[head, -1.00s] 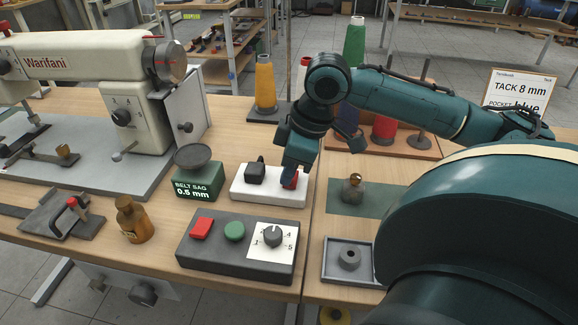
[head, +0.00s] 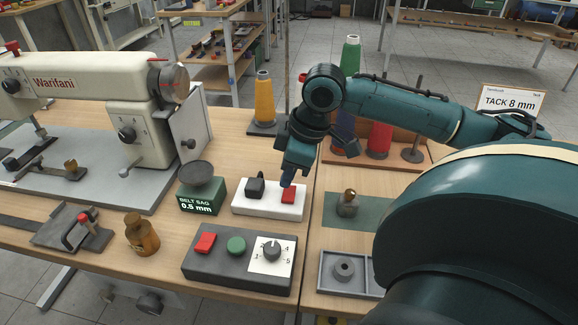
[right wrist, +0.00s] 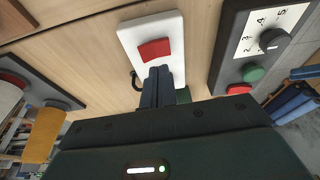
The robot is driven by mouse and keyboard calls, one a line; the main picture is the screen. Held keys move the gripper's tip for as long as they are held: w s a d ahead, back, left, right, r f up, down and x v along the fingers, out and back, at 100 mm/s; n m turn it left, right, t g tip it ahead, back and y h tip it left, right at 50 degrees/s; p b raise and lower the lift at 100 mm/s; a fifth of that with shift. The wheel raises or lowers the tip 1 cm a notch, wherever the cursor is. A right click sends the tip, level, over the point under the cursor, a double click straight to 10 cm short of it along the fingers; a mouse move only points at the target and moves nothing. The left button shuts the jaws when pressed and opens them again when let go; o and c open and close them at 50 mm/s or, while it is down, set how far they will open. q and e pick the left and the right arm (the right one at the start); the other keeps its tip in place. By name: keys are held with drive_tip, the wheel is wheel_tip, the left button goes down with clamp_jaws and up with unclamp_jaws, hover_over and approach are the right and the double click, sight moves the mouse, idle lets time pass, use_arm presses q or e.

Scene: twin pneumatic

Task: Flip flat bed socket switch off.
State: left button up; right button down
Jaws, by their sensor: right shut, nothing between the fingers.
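The white socket block (head: 259,208) lies on the wooden table, with a black plug (head: 255,187) in its left part and a red rocker switch (head: 289,195) at its right end. My right gripper (head: 287,182) is shut and empty, its tips just behind and above the red switch. In the right wrist view the shut fingers (right wrist: 158,75) point at the white block (right wrist: 135,38) close to the red switch (right wrist: 155,48). I cannot tell whether they touch it. The black plug is mostly hidden behind the fingers there. My left gripper is not in view.
A grey control box (head: 225,268) with red and green buttons and a dial stands in front of the block. A green belt sag block (head: 203,197) is to its left, a brass-topped weight (head: 348,203) to its right. Thread cones (head: 264,100) stand behind. A sewing machine (head: 90,90) fills the left.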

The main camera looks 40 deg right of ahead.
wheel_tip(320, 180, up, 4)
drive_tip(key=p, duration=0.3)
wheel_tip(320, 180, up, 6)
hover_over(291, 196)
drive_tip(key=s, duration=0.2)
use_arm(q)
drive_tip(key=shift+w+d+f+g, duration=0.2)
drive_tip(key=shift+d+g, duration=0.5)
use_arm(e)
drive_tip(key=shift+s+r, duration=0.45)
drive_tip(key=shift+r, duration=0.3)
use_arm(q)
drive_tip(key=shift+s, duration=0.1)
